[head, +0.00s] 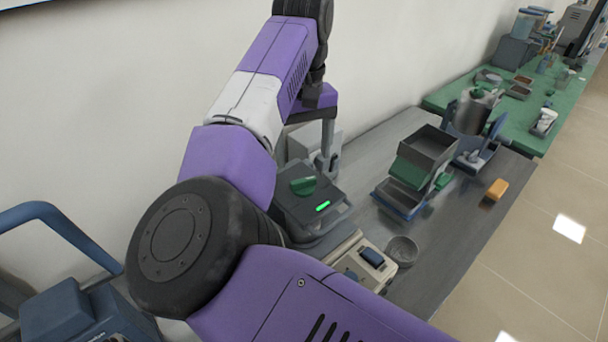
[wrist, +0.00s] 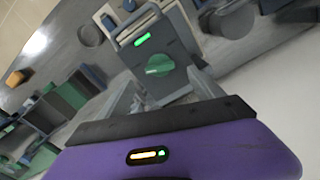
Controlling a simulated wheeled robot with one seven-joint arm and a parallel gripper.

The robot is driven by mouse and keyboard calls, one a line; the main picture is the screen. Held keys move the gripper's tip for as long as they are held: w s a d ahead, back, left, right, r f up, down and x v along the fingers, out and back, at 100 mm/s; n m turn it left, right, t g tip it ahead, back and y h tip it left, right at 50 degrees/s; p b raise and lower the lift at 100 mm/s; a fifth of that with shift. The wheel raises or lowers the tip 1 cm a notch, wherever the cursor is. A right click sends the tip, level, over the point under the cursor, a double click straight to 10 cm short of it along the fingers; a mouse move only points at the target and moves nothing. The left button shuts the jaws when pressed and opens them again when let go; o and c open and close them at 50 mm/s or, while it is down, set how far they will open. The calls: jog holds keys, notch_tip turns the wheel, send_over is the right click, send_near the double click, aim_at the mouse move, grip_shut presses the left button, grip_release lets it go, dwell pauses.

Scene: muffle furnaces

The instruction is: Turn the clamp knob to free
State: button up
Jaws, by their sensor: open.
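The green clamp knob (head: 303,186) sits on top of a dark grey device (head: 292,208) beside a lit green bar (head: 323,206). In the wrist view the knob (wrist: 159,65) is near the middle, on the device's dark face, with the green bar (wrist: 143,40) above it. My gripper (head: 325,165) is open and appears just above and behind the knob in the head view. In the wrist view its two pale fingers (wrist: 160,77) are spread to either side of the knob. No contact with the knob is visible, and the remaining gap is unclear.
Grey stacked bins (head: 430,148) stand right of the device. A round mesh cup (head: 403,250) is close to its front right. An orange block (head: 496,190) lies near the bench edge. The wall is close behind. Some bare grey bench (head: 375,145) shows between device and bins.

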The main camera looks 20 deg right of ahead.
aim_at(304, 181)
notch_tip(304, 181, down, 7)
jog(key=shift+f+p, duration=0.2)
jog(key=shift+p, duration=0.85)
